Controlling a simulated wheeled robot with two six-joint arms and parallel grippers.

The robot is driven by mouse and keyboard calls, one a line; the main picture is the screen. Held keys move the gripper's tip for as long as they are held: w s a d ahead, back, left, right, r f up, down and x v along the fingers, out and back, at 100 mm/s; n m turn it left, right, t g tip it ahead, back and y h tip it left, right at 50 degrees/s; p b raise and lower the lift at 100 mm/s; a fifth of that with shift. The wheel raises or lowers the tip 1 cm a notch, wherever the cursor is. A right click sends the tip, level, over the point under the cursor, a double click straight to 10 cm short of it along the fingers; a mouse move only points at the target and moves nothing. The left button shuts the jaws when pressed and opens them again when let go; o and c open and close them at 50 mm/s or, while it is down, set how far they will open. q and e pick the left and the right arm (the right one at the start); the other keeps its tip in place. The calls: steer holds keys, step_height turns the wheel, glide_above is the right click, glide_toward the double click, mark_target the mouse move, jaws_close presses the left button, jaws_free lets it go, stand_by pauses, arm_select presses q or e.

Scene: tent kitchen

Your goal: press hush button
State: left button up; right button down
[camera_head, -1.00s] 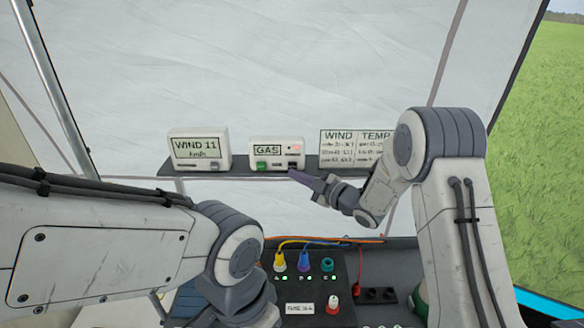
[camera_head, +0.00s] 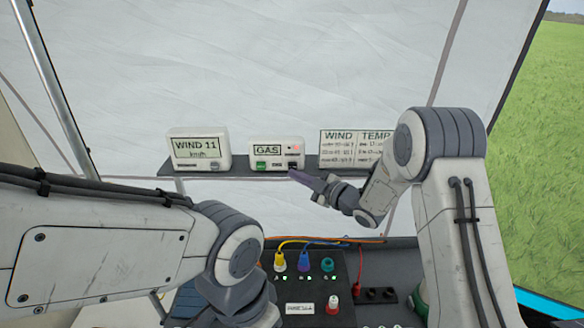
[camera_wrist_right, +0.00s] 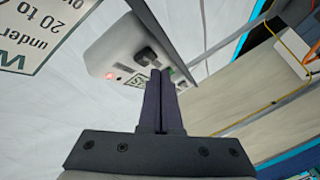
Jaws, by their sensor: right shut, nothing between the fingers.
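The gas alarm (camera_head: 276,146) is a white box with a "GAS" label, standing on the shelf. It has a green part at its lower left, a lit red light at its upper right and a dark button (camera_head: 292,164) at its lower right. In the right wrist view the alarm (camera_wrist_right: 98,50) is tilted and its dark button (camera_wrist_right: 146,54) shows just beyond the fingertips. My right gripper (camera_head: 292,173) is shut and empty, its tips close under the dark button; I cannot tell whether they touch. Its fingers also show in the wrist view (camera_wrist_right: 160,74). My left gripper's fingers are out of view.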

steer(key=shift+w, duration=0.15)
steer(key=shift+w+b, duration=0.25)
steer(key=shift+b, duration=0.05)
steer(key=shift+w, duration=0.5)
stand_by(0.6)
steer(key=shift+s+b, duration=0.2)
steer(key=shift+b, duration=0.1)
steer(key=shift+s, duration=0.7)
steer(key=shift+b, duration=0.3)
